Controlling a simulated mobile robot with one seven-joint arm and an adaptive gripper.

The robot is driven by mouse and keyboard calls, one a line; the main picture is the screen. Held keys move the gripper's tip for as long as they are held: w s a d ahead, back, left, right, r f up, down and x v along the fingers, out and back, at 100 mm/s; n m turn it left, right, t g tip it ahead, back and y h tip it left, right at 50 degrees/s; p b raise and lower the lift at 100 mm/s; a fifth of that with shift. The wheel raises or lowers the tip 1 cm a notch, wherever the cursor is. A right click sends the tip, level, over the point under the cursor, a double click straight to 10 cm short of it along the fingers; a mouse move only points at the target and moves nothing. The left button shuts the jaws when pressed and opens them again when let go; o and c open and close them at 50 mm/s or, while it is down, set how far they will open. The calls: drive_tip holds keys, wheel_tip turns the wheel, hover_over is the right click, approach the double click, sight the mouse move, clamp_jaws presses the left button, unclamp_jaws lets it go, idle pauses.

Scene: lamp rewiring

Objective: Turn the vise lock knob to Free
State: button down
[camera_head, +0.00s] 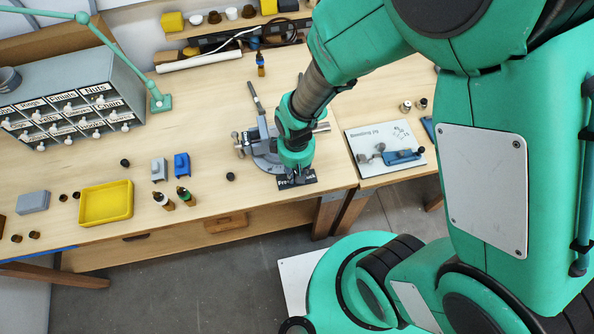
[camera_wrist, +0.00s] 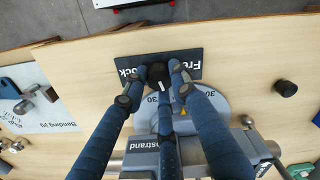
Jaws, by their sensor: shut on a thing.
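The black lock plate (camera_wrist: 190,62) lies at the table's front edge, with "Fre" and "ock" partly readable. The dark round lock knob (camera_wrist: 157,71) stands on it, between my blue fingertips. My gripper (camera_wrist: 158,83) is shut on the knob from above. A small pale mark shows at the knob's near side, but I cannot tell which word it points to. The grey vise (camera_wrist: 210,103) with an angle scale lies behind the plate. In the head view my gripper (camera_head: 295,174) covers the knob, and part of the plate (camera_head: 310,181) shows.
A bending jig board (camera_head: 365,145) lies on the adjoining table to the right. A small dark knob-like piece (camera_head: 230,177), a yellow tray (camera_head: 105,203) and blue and grey blocks (camera_head: 182,165) are to the left. A drawer cabinet (camera_head: 70,100) stands at the far left.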

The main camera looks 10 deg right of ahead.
drive_tip(key=c, duration=2.5)
unclamp_jaws()
drive_tip(key=n, duration=0.4)
drive_tip(key=shift+w+a+r+p, duration=0.25)
drive_tip(key=shift+w+p, duration=0.05)
drive_tip(key=shift+w, duration=0.05)
drive_tip(key=shift+c, duration=0.2)
drive_tip(key=shift+s+n, duration=0.1)
drive_tip(key=shift+n, duration=1.5)
drive_tip(key=o, duration=1.1)
drive_tip(key=shift+s+f, duration=0.1)
drive_tip(key=shift+s, duration=0.1)
wheel_tip(320, 180, up, 12)
